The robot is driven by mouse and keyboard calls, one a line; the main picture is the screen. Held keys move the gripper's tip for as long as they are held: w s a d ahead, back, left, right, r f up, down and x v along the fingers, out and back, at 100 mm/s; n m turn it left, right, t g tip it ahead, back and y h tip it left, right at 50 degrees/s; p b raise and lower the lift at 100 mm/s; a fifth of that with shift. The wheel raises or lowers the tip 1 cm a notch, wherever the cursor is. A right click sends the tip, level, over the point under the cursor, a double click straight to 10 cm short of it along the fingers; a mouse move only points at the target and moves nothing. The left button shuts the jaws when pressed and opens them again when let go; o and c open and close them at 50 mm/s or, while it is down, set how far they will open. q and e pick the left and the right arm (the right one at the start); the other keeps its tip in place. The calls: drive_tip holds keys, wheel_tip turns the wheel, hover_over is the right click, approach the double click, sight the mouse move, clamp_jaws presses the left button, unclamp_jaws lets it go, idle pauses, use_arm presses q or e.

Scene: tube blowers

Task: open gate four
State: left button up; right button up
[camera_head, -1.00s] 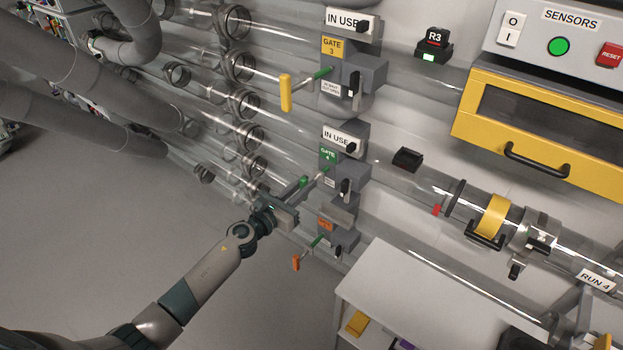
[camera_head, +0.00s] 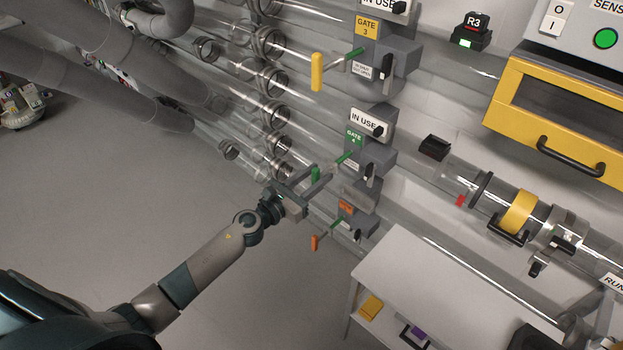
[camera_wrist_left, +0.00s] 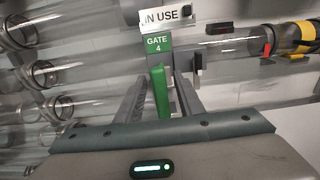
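The gate four unit (camera_head: 372,158) is on the wall, with a green "GATE 4" label that also shows in the left wrist view (camera_wrist_left: 158,44). Its green handle (camera_head: 315,174) stands out on a rod to the lower left. My left gripper (camera_head: 308,182) is at this handle. In the left wrist view, the green handle (camera_wrist_left: 160,90) stands between the two spread fingers (camera_wrist_left: 159,92), with gaps visible beside it. The left gripper is open. My right gripper is not in view.
Gate three's yellow handle (camera_head: 317,71) is above, and an orange handle (camera_head: 314,242) is below close to my left gripper. Clear tubes (camera_head: 275,115) run along the wall. A white table (camera_head: 440,285) stands at lower right. The floor at left is mostly free.

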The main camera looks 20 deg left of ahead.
use_arm(q)
drive_tip(key=shift+s, duration=0.1)
drive_tip(key=b+v, duration=0.5)
drive_tip(key=v, duration=1.2)
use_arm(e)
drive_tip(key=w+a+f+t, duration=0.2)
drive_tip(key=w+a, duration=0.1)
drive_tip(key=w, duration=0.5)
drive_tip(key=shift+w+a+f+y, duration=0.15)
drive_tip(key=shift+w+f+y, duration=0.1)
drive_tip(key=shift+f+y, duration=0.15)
use_arm(q)
drive_tip(key=shift+a, duration=0.1)
